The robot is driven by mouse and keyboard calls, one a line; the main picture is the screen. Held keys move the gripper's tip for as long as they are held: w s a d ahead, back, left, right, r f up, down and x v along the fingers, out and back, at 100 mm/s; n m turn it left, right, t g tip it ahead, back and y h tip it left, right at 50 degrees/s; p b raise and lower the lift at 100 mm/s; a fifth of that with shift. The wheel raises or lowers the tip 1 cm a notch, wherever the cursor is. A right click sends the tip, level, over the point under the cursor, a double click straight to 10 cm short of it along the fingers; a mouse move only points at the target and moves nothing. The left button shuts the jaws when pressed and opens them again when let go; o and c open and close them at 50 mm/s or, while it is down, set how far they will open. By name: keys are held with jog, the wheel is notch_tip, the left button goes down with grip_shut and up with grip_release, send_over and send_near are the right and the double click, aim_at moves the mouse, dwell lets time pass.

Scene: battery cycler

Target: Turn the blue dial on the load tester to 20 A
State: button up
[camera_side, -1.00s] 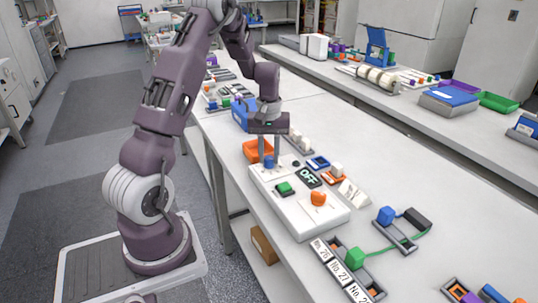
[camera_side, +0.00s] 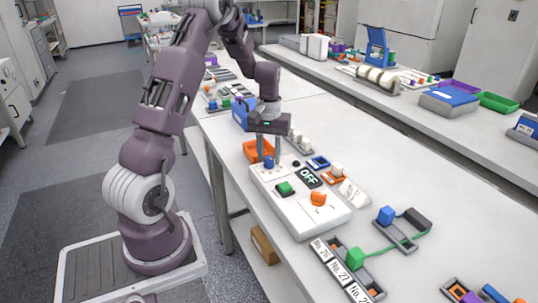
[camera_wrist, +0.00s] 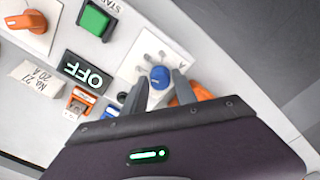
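The white load tester (camera_side: 300,216) lies on the bench with its blue dial (camera_side: 269,162) at the far left end. The dial also shows in the wrist view (camera_wrist: 160,77), on a white scale plate with small marks too blurred to read. My gripper (camera_side: 269,158) points down over the dial. In the wrist view my gripper (camera_wrist: 159,80) is open, one finger on each side of the dial, with visible gaps. The display (camera_side: 307,177) reads OFF. A green button (camera_side: 285,188) and an orange knob (camera_side: 318,198) sit on the tester.
A card (camera_wrist: 38,80) reading "No. 27 20 A" lies beside the tester. An orange bin (camera_side: 258,151) stands just behind the dial end. Small blue and orange holders (camera_side: 318,162) line the tester's right side.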

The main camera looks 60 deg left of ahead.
aim_at(269, 158)
jog(key=shift+o, duration=0.9)
notch_tip(269, 158, up, 7)
jog(key=shift+r, duration=0.1)
jog(key=s+d+r+m+t, duration=0.2)
jog(key=s+d+r+m, duration=0.1)
jog(key=d+r, duration=0.4)
jog(key=s+d+r+m+t, duration=0.1)
jog(key=s+d+r+m, duration=0.3)
jog(key=d, duration=0.6)
jog(key=s+d+r+m+t, duration=0.1)
jog(key=s+d+m+t, duration=0.1)
jog(key=s+d, duration=0.6)
jog(key=s+m, duration=0.1)
jog(key=s, duration=0.3)
jog(key=shift+s+d+t, duration=0.2)
jog(key=shift+d+t, duration=0.1)
jog(key=shift+d, duration=0.1)
